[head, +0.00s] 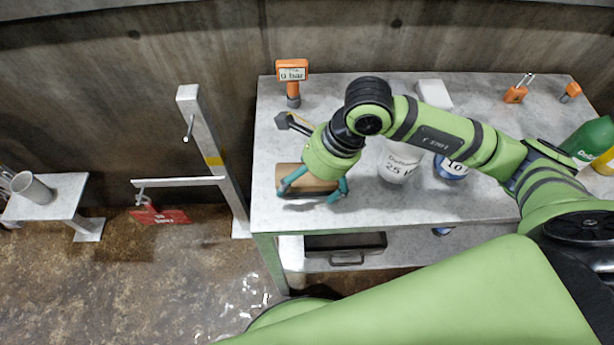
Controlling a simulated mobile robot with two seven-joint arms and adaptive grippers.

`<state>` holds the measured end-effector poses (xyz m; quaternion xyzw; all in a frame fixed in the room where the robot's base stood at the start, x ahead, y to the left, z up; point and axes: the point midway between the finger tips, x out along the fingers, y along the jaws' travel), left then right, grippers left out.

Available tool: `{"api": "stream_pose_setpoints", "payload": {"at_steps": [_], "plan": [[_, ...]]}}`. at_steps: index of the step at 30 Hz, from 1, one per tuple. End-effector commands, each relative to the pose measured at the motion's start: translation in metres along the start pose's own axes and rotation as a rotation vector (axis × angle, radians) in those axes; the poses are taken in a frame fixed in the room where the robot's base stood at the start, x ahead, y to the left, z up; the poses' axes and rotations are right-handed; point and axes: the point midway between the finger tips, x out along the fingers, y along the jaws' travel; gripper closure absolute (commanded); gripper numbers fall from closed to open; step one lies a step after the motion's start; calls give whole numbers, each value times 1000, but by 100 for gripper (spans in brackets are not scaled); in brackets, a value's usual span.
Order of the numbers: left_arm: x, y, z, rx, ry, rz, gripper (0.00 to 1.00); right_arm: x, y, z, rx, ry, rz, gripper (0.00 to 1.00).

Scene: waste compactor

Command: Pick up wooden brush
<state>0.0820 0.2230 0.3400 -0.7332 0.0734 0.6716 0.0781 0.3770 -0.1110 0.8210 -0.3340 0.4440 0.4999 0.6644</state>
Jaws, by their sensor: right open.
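The wooden brush (296,180) lies on the left part of the grey table (272,217), near its front edge. It shows as a brown wooden block with a dark underside. My right gripper (313,193) is over the brush, pointing down, with its teal fingers spread on either side of it. The gripper body hides part of the brush. I cannot tell whether the fingers touch it. My left gripper is not in view.
Behind the gripper lies a hammer (284,121). A white container (398,163) and a blue-labelled can (450,167) stand right of the gripper. Orange padlocks (516,94) and a green bottle (587,139) are farther right.

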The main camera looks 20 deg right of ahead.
Motion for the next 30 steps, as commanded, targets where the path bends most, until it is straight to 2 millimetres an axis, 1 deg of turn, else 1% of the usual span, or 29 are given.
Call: {"api": "stream_pose_setpoints", "payload": {"at_steps": [5, 6, 8, 9, 10, 14, 15, 20, 23, 25, 26, 30], "plan": [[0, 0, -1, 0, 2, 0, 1, 0, 0, 0, 0, 0, 0, 0], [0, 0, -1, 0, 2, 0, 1, 0, 0, 0, 0, 0, 0, 8], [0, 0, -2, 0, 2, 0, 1, 0, 0, 0, 0, 0, 0, 32], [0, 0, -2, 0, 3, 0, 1, 0, 0, 0, 0, 0, 0, 48], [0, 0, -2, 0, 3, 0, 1, 0, 0, 0, 0, 0, 0, 60], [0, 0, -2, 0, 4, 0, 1, 0, 0, 0, 0, 0, 0, 60], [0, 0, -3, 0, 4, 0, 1, 0, 0, 0, 0, 0, 0, 66], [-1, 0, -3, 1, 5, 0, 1, 0, 0, 0, 0, 1, 1, 66], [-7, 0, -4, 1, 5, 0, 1, -4, 1, 1, 1, 2, 2, 66], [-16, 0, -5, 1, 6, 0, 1, -9, 1, 3, 1, 2, 3, 66], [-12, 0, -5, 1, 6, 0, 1, -11, -1, 5, -1, -2, -2, 66], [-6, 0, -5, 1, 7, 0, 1, -39, -1, 17, -5, -4, -6, 66]]}}
